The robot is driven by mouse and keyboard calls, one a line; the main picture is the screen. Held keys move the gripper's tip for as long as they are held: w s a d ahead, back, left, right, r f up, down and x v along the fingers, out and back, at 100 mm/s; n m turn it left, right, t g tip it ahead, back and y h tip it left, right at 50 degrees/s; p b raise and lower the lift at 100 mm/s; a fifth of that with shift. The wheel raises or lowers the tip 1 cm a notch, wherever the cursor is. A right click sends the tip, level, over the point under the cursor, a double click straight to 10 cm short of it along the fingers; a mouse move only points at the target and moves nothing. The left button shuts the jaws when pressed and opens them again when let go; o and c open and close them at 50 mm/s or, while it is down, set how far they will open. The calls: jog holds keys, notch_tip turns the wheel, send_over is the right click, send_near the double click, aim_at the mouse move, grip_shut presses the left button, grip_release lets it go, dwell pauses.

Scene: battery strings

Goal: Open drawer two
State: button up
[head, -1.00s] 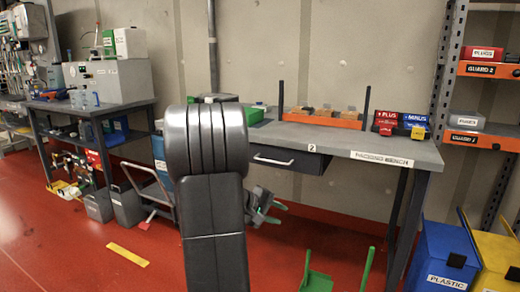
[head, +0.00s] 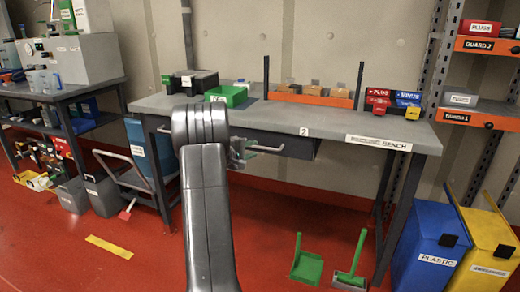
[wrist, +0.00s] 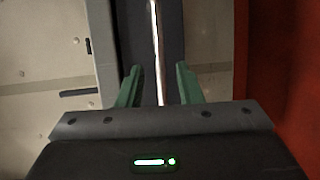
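Drawer two (head: 299,148) is a dark drawer under the bench top, below a white label "2" (head: 304,131). It looks shut. Its light bar handle (head: 266,149) sticks out in front, its left part hidden by my arm. My gripper (head: 240,150) is at the left part of the handle, partly hidden behind my own arm. In the wrist view, the green fingertips of my gripper (wrist: 159,84) are apart. The bright handle bar (wrist: 156,45) runs lengthwise between them, with a gap visible on both sides. The dark drawer front shows behind it.
The packing bench (head: 400,136) carries a green box (head: 226,96), an orange rack (head: 312,99) and red and blue bins. A green dustpan (head: 306,266) and brush (head: 351,278) stand on the floor below. Blue and yellow bins are at right. A cart (head: 128,184) stands at left.

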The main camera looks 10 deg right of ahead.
aim_at(260, 148)
jog(key=x, duration=0.5)
grip_shut()
